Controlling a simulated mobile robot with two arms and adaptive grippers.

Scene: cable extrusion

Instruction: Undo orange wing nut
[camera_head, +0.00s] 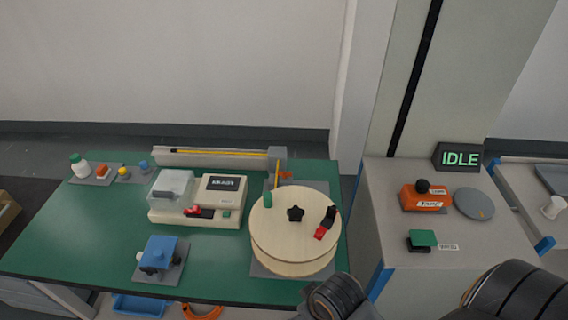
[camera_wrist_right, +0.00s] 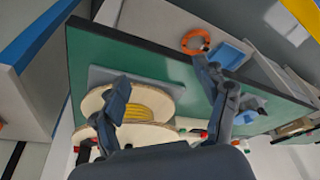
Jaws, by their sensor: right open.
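A small orange piece (camera_head: 285,176), which may be the orange wing nut, shows behind the large pale spool (camera_head: 265,228) on the green bench; its shape is too small to make out. The spool lies flat, with a black star-shaped knob (camera_head: 295,213) on its top. In the right wrist view the spool (camera_wrist_right: 92,103) shows yellow cable between its flanges. My right gripper (camera_wrist_right: 162,76) is open and empty, its fingers spread in front of the spool and bench edge. Part of my right arm shows at the bottom right of the head view. My left gripper is not in view.
A white machine (camera_head: 232,190) and a blue device (camera_head: 160,253) stand left of the spool. A grey cabinet (camera_head: 400,285) at right carries an orange button box (camera_head: 420,200) and an IDLE display (camera_head: 458,158). An orange ring (camera_wrist_right: 196,42) lies below the bench edge.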

